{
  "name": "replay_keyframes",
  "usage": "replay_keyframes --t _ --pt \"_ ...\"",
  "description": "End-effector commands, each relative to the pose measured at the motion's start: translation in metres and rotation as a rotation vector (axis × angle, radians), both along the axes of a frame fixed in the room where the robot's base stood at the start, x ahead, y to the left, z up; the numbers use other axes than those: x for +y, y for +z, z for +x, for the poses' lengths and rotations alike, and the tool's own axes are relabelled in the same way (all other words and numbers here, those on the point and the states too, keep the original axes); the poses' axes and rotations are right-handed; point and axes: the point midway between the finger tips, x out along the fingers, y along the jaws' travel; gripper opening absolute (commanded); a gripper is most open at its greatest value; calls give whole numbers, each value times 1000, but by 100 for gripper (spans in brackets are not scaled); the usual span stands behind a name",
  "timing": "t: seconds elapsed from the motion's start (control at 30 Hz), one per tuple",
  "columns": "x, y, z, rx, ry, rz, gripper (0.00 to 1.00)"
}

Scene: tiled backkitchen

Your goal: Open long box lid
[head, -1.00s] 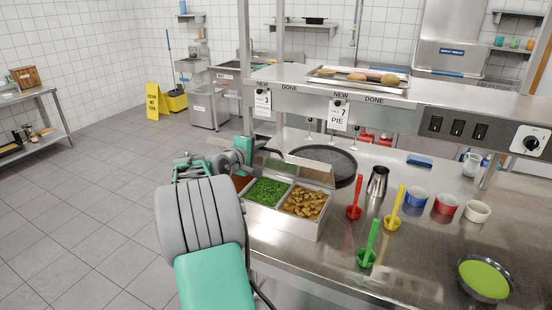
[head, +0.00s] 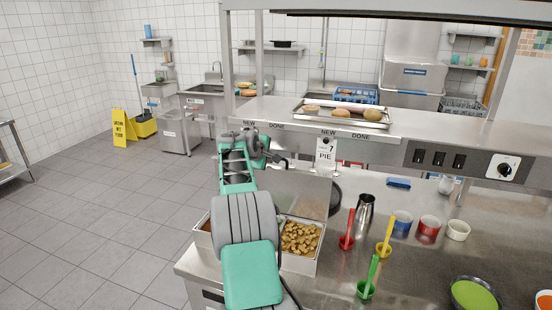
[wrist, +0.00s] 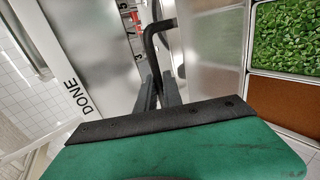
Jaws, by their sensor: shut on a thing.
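The long box (head: 297,267) is a steel food container on the counter. Golden nuggets show in its right compartment in the head view; my arm hides the middle. Its steel lid (head: 305,193) stands raised, roughly upright, along the back edge. In the wrist view the lid (wrist: 212,45) is a grey panel beside the box's compartments of chopped greens (wrist: 285,38) and brown filling (wrist: 285,105). My gripper (head: 280,162) is at the lid's upper left. In the wrist view its fingers (wrist: 160,92) are shut at a dark bent handle (wrist: 150,42); the exact contact is partly hidden.
An overhead shelf (head: 290,118) with hanging labels (head: 325,150) is close behind my gripper. A dark round pan (head: 335,198) is partly hidden behind the lid. A steel jug (head: 364,212) and coloured ladles (head: 347,240) stand to the right.

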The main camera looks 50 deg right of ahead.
Motion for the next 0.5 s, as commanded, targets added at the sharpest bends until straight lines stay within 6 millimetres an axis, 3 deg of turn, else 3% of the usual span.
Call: replay_keyframes --t 0.43,0.47,0.5 --pt "3 -3 5 7 7 12 0" --pt "3 -3 5 7 7 12 12" --pt "3 -3 5 7 7 12 16"
